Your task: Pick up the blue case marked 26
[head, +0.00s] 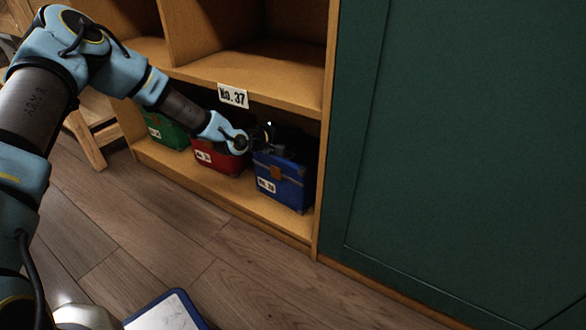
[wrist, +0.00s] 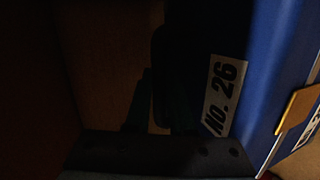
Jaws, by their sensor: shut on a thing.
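The blue case marked 26 (head: 290,190) is at the right end of the low shelf under the No. 37 label. It has a tan clasp and a white label on its front. In the wrist view its blue side (wrist: 272,50) fills the right, with the label "No. 26" (wrist: 225,95) readable. My gripper (head: 276,148) is at the top of this case and shut on it. The dark shelf hides the fingertips and the exact place of the grip. I cannot tell whether the case's bottom touches the shelf.
A red case (head: 218,158) stands just left of the blue one, and a green case (head: 165,130) further left. The No. 37 shelf board (head: 265,85) is close above. An upright panel and a green cabinet front (head: 460,150) bound the right. The wooden floor (head: 240,275) in front is mostly clear.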

